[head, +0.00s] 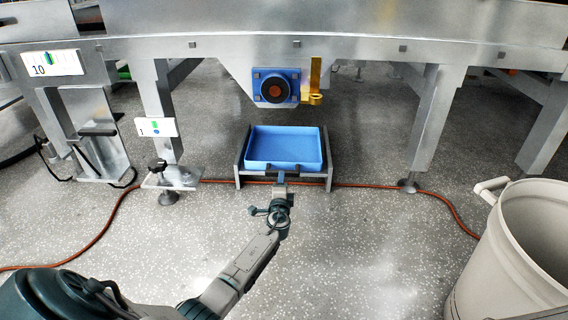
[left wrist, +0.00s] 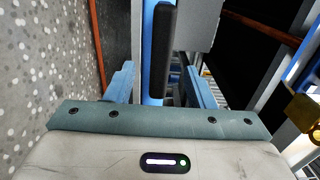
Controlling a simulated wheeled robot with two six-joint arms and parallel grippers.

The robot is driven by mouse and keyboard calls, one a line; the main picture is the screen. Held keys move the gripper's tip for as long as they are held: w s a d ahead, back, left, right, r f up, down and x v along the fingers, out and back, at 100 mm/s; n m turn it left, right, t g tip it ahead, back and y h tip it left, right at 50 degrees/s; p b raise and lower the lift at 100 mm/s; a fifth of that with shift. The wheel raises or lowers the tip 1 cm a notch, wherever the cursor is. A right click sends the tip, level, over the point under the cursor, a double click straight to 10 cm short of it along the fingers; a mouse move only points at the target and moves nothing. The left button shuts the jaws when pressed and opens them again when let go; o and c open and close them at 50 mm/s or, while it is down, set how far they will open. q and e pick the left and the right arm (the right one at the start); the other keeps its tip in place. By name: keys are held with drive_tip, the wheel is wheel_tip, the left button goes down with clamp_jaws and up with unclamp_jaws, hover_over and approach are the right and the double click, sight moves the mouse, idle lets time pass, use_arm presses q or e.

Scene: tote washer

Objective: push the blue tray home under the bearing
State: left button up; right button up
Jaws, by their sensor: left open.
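The blue tray (head: 284,166) sits in a low grey metal frame (head: 239,165) on the floor, below and slightly in front of the bearing. It looks empty. The bearing (head: 277,88), a blue block with a dark round centre, hangs under the machine's beam. My left gripper (head: 281,179) is at the middle of the tray's near side. In the left wrist view its two fingers (left wrist: 161,82) are open, with a dark bar (left wrist: 162,50) and the tray's blue edge (left wrist: 149,40) between them. I cannot tell whether they touch. My right gripper is not in view.
A brass-coloured fitting (head: 315,82) hangs right of the bearing. Machine legs (head: 160,110) (head: 434,115) stand on both sides. An orange hose (head: 375,186) runs across the floor past the frame. A pale bin (head: 515,255) stands at the right. The floor in front is clear.

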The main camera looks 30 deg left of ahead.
use_arm(q)
drive_tip(key=shift+p+v, duration=0.55)
drive_tip(key=shift+v, duration=1.25)
drive_tip(key=shift+r, duration=0.15)
